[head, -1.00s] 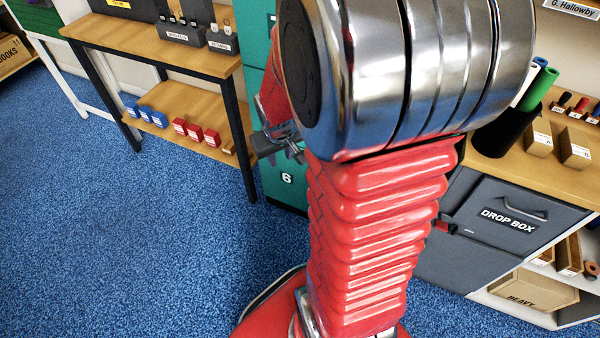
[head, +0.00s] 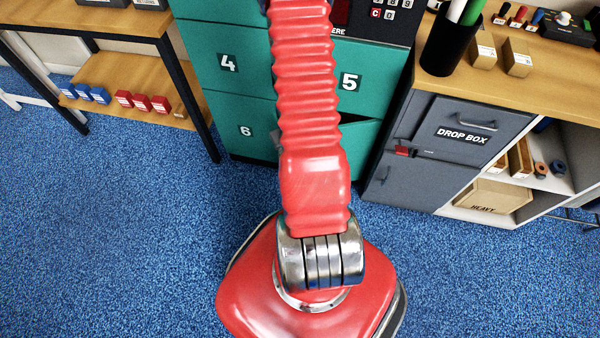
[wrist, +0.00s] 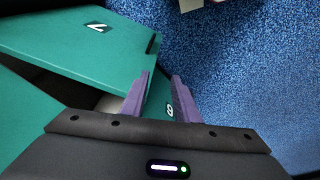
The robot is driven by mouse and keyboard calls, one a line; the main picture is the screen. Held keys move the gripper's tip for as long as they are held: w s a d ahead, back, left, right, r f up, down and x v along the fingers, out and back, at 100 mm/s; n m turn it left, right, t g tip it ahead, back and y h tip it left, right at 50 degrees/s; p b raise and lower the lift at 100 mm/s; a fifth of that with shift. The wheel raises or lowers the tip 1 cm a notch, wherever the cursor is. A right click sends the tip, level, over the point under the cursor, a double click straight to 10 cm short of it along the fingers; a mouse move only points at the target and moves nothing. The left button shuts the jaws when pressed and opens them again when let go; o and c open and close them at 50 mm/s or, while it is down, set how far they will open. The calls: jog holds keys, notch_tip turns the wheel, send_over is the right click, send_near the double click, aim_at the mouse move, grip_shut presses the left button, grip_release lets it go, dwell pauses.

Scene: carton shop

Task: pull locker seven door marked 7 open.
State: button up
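The locker seven door (wrist: 75,38), teal with a white 7, stands swung out from the locker bank in the wrist view, with a dark gap below it. In the head view a teal panel (head: 358,142) angles out under door 5, partly behind my arm; its number is hidden there. My gripper (wrist: 160,88) has two purple fingers spread apart, just beyond the door's free edge. A teal face with a number that looks like 8 (wrist: 170,109) shows between them. I see nothing held. The gripper is hidden behind my arm in the head view.
Locker doors 4 (head: 228,62), 5 (head: 349,82) and 6 (head: 246,131) are shut. A grey drop box unit (head: 440,140) stands close on the right. A wooden shelf table (head: 130,60) stands on the left. Blue carpet (head: 120,240) in front is clear.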

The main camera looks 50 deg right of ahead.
jog(key=s+d+f+t, duration=0.1)
jog(key=s+f, duration=0.1)
jog(key=f, duration=0.4)
jog(key=s+d+f+t, duration=0.1)
jog(key=s+f, duration=0.2)
jog(key=f, duration=0.4)
jog(key=shift+m+h, duration=0.3)
jog(key=shift+m, duration=0.1)
jog(key=shift+f, duration=0.1)
jog(key=shift+x, duration=6.85)
jog(key=shift+w, duration=0.1)
grip_shut()
